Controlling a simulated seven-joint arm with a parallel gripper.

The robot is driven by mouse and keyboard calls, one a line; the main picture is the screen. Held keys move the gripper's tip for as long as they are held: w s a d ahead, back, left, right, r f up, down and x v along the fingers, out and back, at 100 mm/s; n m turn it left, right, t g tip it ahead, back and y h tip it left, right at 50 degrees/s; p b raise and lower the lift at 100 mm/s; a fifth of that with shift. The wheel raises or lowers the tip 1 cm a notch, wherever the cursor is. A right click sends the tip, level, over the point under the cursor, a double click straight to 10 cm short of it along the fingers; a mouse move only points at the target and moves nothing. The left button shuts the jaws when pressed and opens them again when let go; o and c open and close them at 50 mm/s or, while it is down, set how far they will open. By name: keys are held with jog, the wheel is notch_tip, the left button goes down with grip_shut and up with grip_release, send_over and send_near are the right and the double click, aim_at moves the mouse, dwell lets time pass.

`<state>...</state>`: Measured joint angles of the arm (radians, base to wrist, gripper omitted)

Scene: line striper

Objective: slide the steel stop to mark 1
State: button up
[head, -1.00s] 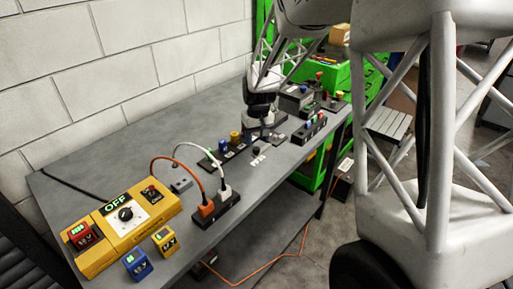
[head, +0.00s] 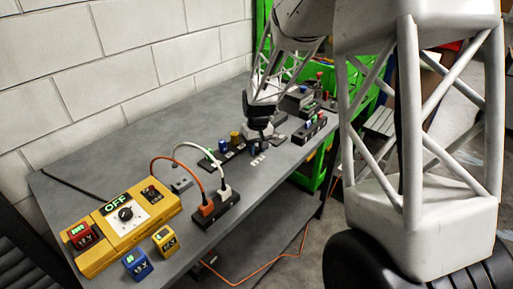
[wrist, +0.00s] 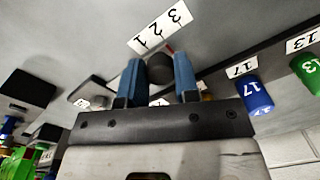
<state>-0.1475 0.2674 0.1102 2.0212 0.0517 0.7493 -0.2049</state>
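The stop shows as a dark round knob (wrist: 160,68) between my gripper's blue fingers in the wrist view. A white strip with the marks 1, 2 and 3 (wrist: 160,26) lies just beyond it, with a thin red line between knob and strip. In the head view the strip (head: 257,160) lies on the table in front of my gripper (head: 256,146). My gripper (wrist: 159,76) is low, with one finger on each side of the knob. The gaps are very narrow, and I cannot tell whether the fingers press on it. The slide under the knob is mostly hidden.
Blue 17 (wrist: 256,96) and green 13 (wrist: 308,72) cylinders stand beside the fingers in the wrist view. In the head view a power strip (head: 215,209) with plugged cables and a yellow box (head: 138,215) stand at the front left.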

grip_shut()
jog(key=shift+w+d, duration=0.85)
jog(key=o, duration=0.6)
grip_release()
jog(key=shift+r, duration=0.15)
notch_tip(320, 180, up, 8)
jog(key=shift+d+f, duration=0.15)
jog(key=shift+f, duration=0.1)
